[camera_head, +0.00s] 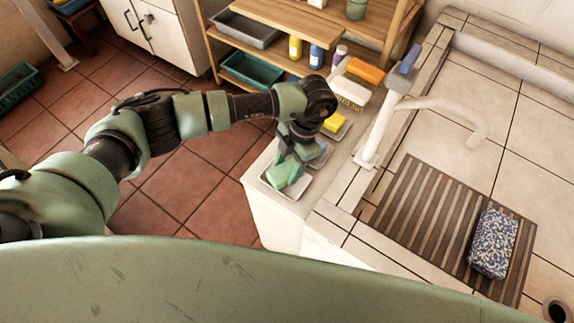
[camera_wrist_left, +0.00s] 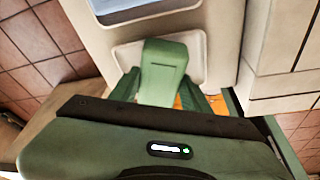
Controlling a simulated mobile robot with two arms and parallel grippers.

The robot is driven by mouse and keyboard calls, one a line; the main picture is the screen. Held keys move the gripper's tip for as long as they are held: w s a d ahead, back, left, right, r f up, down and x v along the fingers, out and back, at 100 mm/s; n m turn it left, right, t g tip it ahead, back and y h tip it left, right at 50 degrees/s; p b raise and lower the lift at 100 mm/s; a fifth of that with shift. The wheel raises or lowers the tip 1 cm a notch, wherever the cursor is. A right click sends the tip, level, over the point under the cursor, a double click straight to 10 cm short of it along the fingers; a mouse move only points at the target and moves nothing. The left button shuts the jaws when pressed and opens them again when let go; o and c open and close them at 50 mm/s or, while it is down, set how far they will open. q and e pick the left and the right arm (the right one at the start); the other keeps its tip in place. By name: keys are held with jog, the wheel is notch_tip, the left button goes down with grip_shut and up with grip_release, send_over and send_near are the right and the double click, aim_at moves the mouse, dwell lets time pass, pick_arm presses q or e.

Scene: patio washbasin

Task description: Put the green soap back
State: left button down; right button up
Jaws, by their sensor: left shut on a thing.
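The green soap (camera_head: 281,174) is at the near end of the ledge beside the basin. My left gripper (camera_head: 290,160) points down at it and is shut on it. In the left wrist view the soap (camera_wrist_left: 163,68) sits between the two green fingers. A white soap dish (camera_head: 299,190) lies directly under the soap, and its rim (camera_wrist_left: 196,50) also shows in the wrist view. I cannot tell whether the soap touches the dish. My right gripper is not in view.
Behind the gripper are a grey-blue dish (camera_head: 322,157) and a yellow soap (camera_head: 335,122) in its dish, then a white brush (camera_head: 350,93). The white tap (camera_head: 376,135) rises to the right. A speckled sponge (camera_head: 493,243) lies on the slatted board (camera_head: 420,212).

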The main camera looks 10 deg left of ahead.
pick_arm(q)
jog(key=shift+f, duration=0.2)
jog(key=c, duration=0.7)
grip_release()
jog(key=shift+r, duration=0.1)
jog(key=shift+r, duration=0.2)
jog(key=shift+w+r, duration=0.1)
jog(key=shift+r, duration=0.2)
jog(key=b+v, duration=0.2)
jog(key=v, duration=0.9)
jog(key=shift+r, duration=0.15)
